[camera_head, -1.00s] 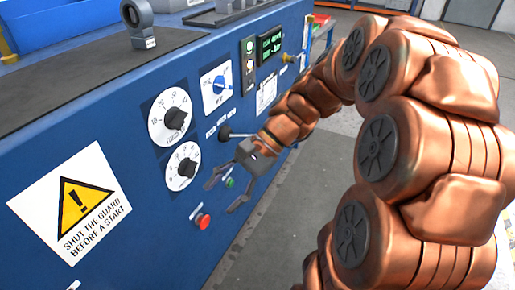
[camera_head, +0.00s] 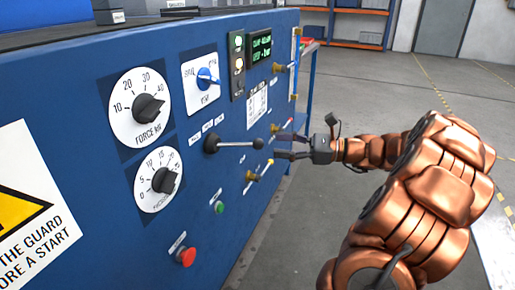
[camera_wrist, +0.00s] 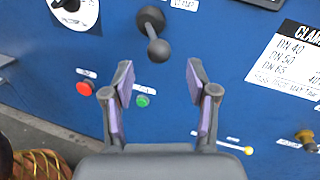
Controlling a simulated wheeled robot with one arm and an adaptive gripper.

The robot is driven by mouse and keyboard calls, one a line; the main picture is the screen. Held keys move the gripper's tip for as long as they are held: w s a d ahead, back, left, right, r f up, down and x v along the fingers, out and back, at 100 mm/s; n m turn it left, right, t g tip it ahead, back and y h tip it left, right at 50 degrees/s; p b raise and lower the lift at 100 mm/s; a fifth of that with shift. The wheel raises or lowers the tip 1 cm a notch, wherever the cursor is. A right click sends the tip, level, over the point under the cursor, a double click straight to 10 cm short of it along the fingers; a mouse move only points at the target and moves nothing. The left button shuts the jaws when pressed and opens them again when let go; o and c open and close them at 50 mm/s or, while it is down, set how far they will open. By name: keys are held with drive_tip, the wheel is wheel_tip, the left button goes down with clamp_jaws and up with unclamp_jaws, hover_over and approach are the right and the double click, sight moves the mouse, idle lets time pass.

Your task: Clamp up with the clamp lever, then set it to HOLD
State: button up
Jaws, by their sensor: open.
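The clamp lever (camera_head: 232,144) is a metal rod with a black hub on the blue panel and a black ball knob. In the head view it points right, out from the panel, under three small labels. In the wrist view its knob (camera_wrist: 158,50) lies just beyond the fingertips, near a label ending in "LAMP". My gripper (camera_head: 278,145) is open and empty, its fingers pointing at the panel close to the knob. In the wrist view the purple-padded fingers (camera_wrist: 159,78) are apart, with the knob ahead of the gap. The labels are too small to read fully.
A red button (camera_head: 186,256) and a green button (camera_head: 219,207) sit below the lever. Two dials, a blue selector (camera_head: 207,78) and a lit display (camera_head: 261,45) are around it. Yellow-handled valves (camera_head: 258,173) are at right. Open floor lies right of the machine.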

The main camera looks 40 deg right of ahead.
sight(259, 143)
drive_tip(key=b+x, duration=0.1)
drive_tip(key=x, duration=0.5)
drive_tip(key=shift+w+a+f+b, duration=0.1)
drive_tip(key=shift+w+a+b, duration=0.2)
drive_tip(key=shift+b, duration=0.1)
drive_tip(key=shift+s, duration=0.1)
clamp_jaws()
